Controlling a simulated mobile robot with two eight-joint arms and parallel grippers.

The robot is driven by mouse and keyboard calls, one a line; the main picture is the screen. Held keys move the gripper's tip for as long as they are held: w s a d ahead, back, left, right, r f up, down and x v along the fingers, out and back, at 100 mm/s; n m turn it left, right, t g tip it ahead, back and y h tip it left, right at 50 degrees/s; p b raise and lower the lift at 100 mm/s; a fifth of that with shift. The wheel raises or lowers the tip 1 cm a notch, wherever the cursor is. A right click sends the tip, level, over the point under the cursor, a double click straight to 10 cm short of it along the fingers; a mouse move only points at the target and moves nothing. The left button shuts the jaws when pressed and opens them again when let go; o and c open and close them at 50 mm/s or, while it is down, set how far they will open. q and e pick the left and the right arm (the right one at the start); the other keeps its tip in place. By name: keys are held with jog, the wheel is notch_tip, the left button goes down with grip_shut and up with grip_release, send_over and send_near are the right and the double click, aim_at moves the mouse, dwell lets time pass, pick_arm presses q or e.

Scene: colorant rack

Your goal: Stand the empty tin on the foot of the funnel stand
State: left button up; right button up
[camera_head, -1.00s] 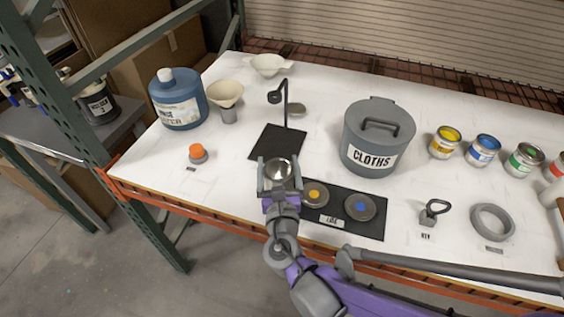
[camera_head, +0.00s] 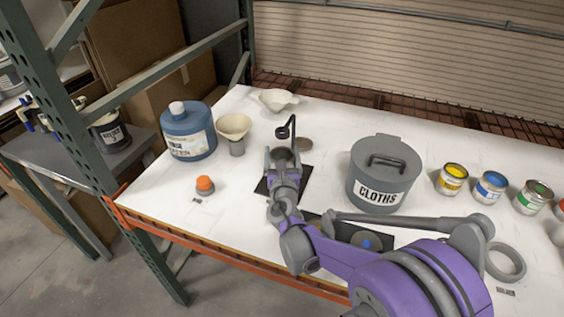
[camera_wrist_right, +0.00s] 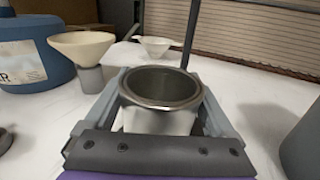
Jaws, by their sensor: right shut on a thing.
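My right gripper (camera_head: 283,158) is shut on the empty tin (camera_wrist_right: 160,88), an open metal can seen upright between the fingers in the right wrist view. In the head view the gripper and wrist mostly hide the tin. They are over the black foot of the funnel stand (camera_head: 306,179), whose edges show on both sides. The stand's post (camera_wrist_right: 191,36) rises behind the tin in the wrist view. I cannot tell whether the tin touches the foot. My left gripper is not in view.
A cream funnel (camera_head: 234,125) in a grey holder and a blue jug (camera_head: 188,132) stand left. An orange-capped item (camera_head: 205,185) is nearer the front. The grey CLOTHS bin (camera_head: 384,175) stands right, with paint tins (camera_head: 451,180) beyond. My arm partly covers a dark lid mat (camera_head: 378,236).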

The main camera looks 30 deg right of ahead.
jog(key=shift+f, duration=1.75)
jog(key=shift+f+b, duration=0.15)
jog(key=shift+b, duration=0.2)
jog(key=o, duration=1)
jog(key=shift+o, duration=0.2)
jog(key=shift+r, duration=0.25)
jog(key=v, duration=1.2)
jog(key=shift+f+b, duration=0.1)
jog(key=shift+b, duration=0.25)
